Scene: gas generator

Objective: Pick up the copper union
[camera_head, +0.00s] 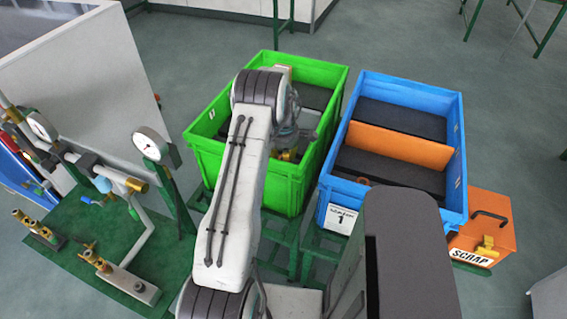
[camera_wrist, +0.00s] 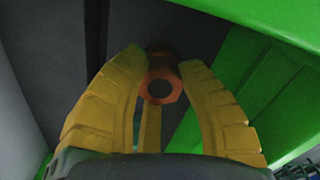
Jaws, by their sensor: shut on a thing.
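The copper union (camera_wrist: 161,85) shows in the wrist view as an orange-brown hexagonal ring with a dark hole. It sits between the yellow fingertips of my gripper (camera_wrist: 162,75), which are closed on it. In the head view my gripper (camera_head: 288,154) is down inside the green crate (camera_head: 240,170), partly hidden by my arm. The union cannot be made out there. In the wrist view the green crate wall (camera_wrist: 285,75) is close on the right and above. I cannot tell whether the union touches the dark crate floor.
A blue crate (camera_head: 395,195) with an orange divider (camera_head: 395,143) stands right of the green crate. Pipes and a gauge (camera_head: 150,145) stand on a green plate at the left. The green crate walls surround my gripper.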

